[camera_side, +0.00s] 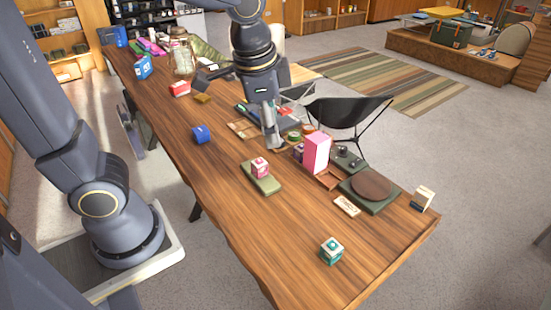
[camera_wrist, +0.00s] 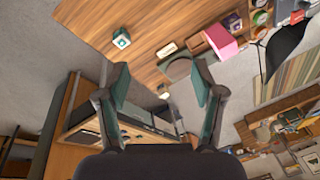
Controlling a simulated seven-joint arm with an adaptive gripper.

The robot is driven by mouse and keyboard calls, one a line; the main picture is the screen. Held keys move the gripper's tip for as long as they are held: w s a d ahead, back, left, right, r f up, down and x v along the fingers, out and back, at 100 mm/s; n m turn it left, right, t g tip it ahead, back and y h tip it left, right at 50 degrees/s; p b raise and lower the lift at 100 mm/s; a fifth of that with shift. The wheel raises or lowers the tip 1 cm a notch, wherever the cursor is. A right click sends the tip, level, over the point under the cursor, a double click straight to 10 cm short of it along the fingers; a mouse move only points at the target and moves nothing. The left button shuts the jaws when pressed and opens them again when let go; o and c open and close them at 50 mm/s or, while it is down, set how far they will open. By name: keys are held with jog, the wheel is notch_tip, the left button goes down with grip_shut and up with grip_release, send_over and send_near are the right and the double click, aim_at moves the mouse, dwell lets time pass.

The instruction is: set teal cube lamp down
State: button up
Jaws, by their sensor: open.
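The teal cube lamp (camera_side: 332,251), a small cube with white and teal faces, sits on the wooden table near its front end. The lamp (camera_wrist: 121,38) also shows in the wrist view, at upper left, beyond the left finger and apart from it. My gripper (camera_side: 271,138) is above the table, well behind the lamp in the side view. In the wrist view my gripper (camera_wrist: 160,82) has its two fingers wide apart with nothing between them.
A pink and white cube (camera_side: 260,168) sits on a green tray (camera_side: 266,184). A pink box (camera_side: 317,152), a dark green board with a brown disc (camera_side: 371,187) and a small upright box (camera_side: 422,199) stand at the right. Bare table (camera_side: 285,235) surrounds the lamp.

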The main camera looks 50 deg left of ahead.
jog(key=s+a+n+t, duration=0.1)
jog(key=s+a+n, duration=0.1)
jog(key=s+n, duration=0.1)
jog(key=s+a+r+n+t, duration=0.1)
jog(key=s+a+n+t, duration=0.1)
jog(key=s, duration=0.4)
jog(key=shift+a+n+h, duration=0.4)
jog(key=shift+a+n, duration=0.05)
jog(key=shift+n, duration=0.25)
